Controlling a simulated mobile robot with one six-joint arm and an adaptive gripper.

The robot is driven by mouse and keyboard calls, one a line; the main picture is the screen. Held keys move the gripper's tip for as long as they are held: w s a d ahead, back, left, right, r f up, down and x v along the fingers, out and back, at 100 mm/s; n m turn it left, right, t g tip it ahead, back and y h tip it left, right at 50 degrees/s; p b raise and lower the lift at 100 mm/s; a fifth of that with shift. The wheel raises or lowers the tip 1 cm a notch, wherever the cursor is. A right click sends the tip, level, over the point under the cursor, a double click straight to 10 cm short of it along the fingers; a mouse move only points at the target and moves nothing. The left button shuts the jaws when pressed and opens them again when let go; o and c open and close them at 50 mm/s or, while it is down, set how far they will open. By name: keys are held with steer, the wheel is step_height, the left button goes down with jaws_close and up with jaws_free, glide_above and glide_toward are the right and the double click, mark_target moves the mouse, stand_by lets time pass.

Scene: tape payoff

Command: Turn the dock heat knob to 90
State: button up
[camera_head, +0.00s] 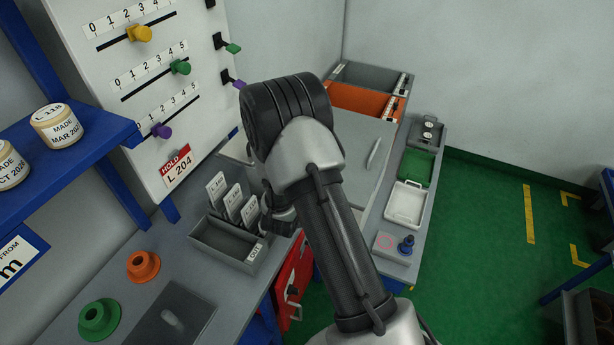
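I cannot identify a dock heat knob marked with 90 in this view. A small blue knob-like piece (406,243) stands on the right counter, beside a pink ring mark; no scale is readable there. My arm crosses the middle of the view and hides part of the counter behind it. My gripper (282,214) shows only in part, dark, beneath the arm's wrist and beside the card tray. Its fingertips are mostly hidden, so I cannot tell whether it is open or shut.
A white panel (100,75) carries yellow, green and purple sliders on number scales. A grey card tray (222,243), orange ring (143,266) and green ring (98,318) sit on the left bench. White (405,203) and green trays line the right counter.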

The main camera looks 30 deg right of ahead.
jaws_close()
